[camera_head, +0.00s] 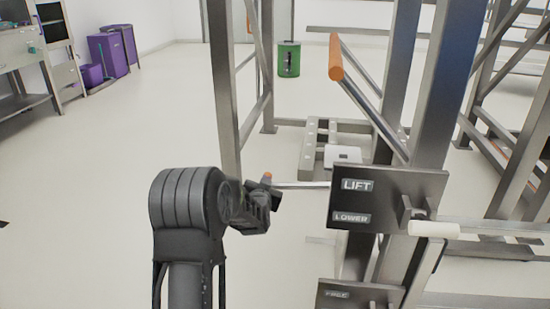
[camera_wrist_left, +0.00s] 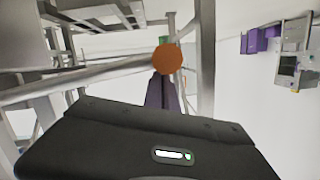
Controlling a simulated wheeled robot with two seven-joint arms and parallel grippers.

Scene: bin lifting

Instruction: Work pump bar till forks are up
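A grey pump bar with a thick orange grip (camera_head: 335,57) rises up and left from the steel frame in the head view. A thinner horizontal rod (camera_head: 305,185) runs left from the LIFT/LOWER plate (camera_head: 388,200). A small orange end (camera_head: 267,177) shows beside my left gripper (camera_head: 268,197). In the left wrist view an orange round end (camera_wrist_left: 167,58) on a grey bar sits just beyond the fingers (camera_wrist_left: 163,93) of my left gripper. Whether they touch or enclose it is unclear. The forks cannot be made out. My right gripper is not in view.
Steel posts (camera_head: 415,100) crowd the right side. A green can (camera_head: 289,59) stands behind, and purple bins (camera_head: 108,55) stand at the far left. The floor at left is clear.

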